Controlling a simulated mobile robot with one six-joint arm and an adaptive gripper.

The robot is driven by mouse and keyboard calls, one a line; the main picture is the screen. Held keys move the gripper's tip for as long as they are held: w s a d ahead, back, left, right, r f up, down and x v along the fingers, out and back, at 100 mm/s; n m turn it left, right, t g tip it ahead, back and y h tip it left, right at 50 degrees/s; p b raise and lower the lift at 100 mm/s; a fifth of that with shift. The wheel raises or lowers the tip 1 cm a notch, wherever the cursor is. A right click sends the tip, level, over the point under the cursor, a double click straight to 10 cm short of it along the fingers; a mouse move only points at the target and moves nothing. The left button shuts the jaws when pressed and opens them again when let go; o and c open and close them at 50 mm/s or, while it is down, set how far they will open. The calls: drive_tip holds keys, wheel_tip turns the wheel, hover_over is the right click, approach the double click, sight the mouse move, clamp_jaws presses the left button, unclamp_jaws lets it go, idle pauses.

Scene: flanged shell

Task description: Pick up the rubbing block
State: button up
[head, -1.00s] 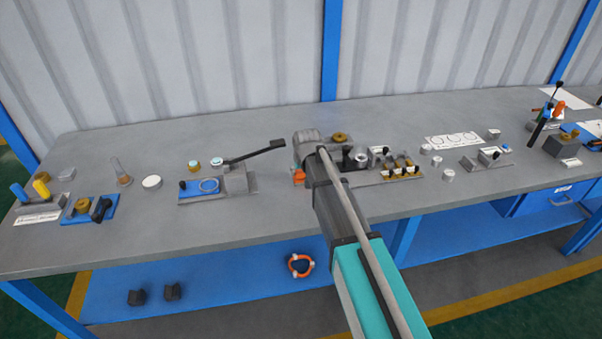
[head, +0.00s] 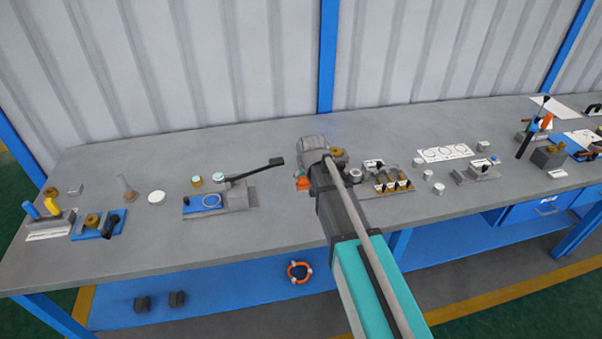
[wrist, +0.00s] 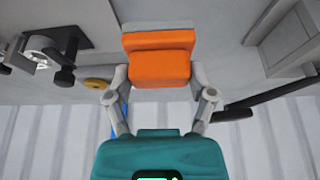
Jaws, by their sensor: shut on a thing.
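In the head view a small orange part of the block (head: 303,183) shows below my grey wrist, over the middle of the bench. My arm hides part of the bench behind it. The exact gap between block and bench top is hard to tell.
A blue-and-grey fixture with a black lever (head: 250,170) stands to the left of my gripper. A rack of small brass-and-black parts (head: 392,184) is close on the right. The grey bench (head: 160,250) is clear at the front left. A life ring (head: 299,272) is on the lower shelf.

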drive_tip(key=s+d+r+p, duration=0.3)
drive_tip(key=s+d+r, duration=0.1)
drive_tip(key=s, duration=0.4)
drive_tip(key=shift+s+d+r, duration=0.15)
drive_tip(key=shift+r, duration=0.05)
drive_tip(key=o, duration=0.6)
drive_tip(key=c, duration=0.4)
